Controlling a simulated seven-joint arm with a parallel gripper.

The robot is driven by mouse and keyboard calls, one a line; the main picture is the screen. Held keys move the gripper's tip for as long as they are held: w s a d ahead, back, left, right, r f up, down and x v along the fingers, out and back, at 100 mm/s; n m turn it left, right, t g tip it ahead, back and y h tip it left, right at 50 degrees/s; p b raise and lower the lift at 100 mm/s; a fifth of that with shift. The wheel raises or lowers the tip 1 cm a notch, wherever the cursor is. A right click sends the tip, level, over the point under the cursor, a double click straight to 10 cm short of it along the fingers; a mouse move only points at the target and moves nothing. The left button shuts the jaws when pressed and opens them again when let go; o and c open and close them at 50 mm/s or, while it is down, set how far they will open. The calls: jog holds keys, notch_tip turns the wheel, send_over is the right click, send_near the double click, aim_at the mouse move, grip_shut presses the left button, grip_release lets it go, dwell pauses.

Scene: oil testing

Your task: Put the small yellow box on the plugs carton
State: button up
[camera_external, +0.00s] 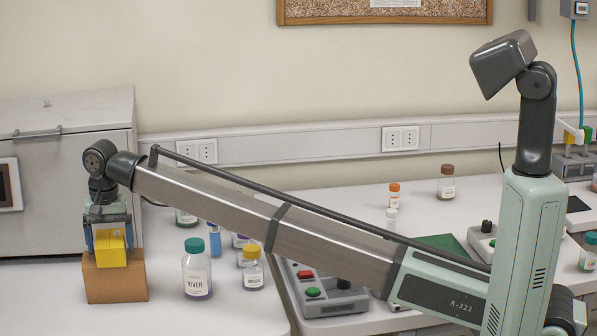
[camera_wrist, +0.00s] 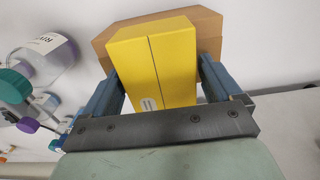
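The small yellow box (camera_external: 111,249) is between the two fingers of my gripper (camera_external: 109,241). It also shows in the wrist view (camera_wrist: 155,62), with a blue finger on each side of it. The fingers look closed against its sides. A brown carton (camera_external: 116,284), which I take for the plugs carton, stands on the bench directly below the yellow box. In the wrist view the carton (camera_wrist: 207,30) shows behind the box. The box's lower edge is at or just above the carton's top; I cannot tell whether they touch.
A jar labelled RIVER with a teal lid (camera_external: 196,272) stands right of the carton. A yellow-lidded jar (camera_external: 252,270) and other bottles stand further right. A grey metal cabinet (camera_external: 65,150) is close behind my gripper. A grey control box with buttons (camera_external: 325,290) is near the middle.

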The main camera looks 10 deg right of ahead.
aim_at(139, 250)
jog(key=shift+o, duration=0.6)
notch_tip(139, 250, up, 12)
jog(key=shift+r, duration=0.15)
